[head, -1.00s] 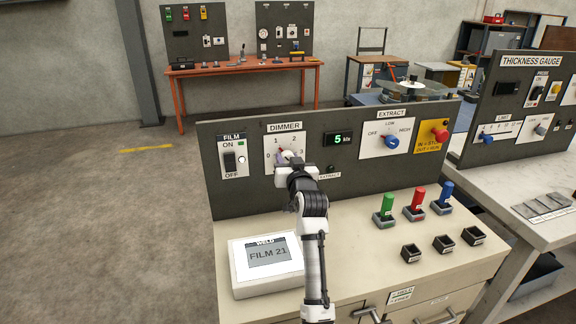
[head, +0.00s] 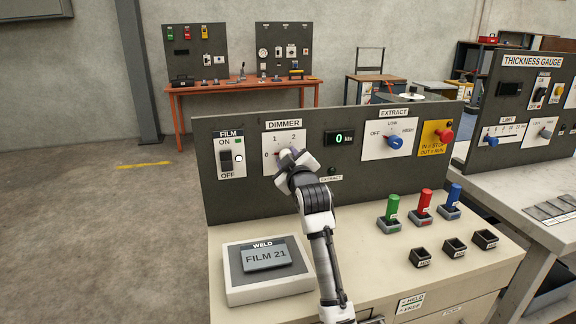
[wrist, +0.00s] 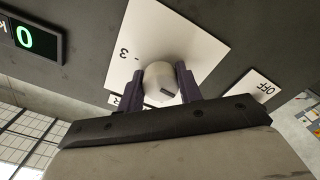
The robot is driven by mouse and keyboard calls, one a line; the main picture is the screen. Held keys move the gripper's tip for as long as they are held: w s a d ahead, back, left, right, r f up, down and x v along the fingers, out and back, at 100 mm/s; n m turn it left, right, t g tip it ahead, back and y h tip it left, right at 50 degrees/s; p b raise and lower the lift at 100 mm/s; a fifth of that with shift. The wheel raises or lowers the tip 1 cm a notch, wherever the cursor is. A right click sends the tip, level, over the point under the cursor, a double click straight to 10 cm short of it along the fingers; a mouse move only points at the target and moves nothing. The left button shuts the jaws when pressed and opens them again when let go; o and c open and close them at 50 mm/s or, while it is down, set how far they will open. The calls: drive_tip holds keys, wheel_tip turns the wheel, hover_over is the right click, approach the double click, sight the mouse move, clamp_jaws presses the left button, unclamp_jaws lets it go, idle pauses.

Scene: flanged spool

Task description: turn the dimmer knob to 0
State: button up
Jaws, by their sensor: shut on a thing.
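The dimmer knob (wrist: 158,76) is pale and rounded, and sits between the two purple fingers of my gripper (wrist: 160,90) in the wrist view. My gripper is shut on it. In the head view my gripper (head: 289,156) covers most of the knob at the white DIMMER plate (head: 272,139), where 0, 1 and 2 show on the scale.
The FILM switch (head: 226,160) is just left of the dimmer. The EXTRACT knob (head: 395,142) and a red button (head: 445,135) are to the right. On the desk are a WELD box (head: 268,292) reading FILM 21, coloured handles in holders, and several small black bins.

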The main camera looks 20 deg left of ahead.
drive_tip(key=shift+n, duration=0.5)
drive_tip(key=o, duration=1)
drive_tip(key=shift+s+d+b, duration=0.1)
drive_tip(key=shift+b, duration=0.2)
drive_tip(key=b+v, duration=0.2)
drive_tip(key=v, duration=1.1)
drive_tip(key=shift+s+d+b, duration=0.2)
drive_tip(key=shift+s+b, duration=0.05)
drive_tip(key=shift+b, duration=0.15)
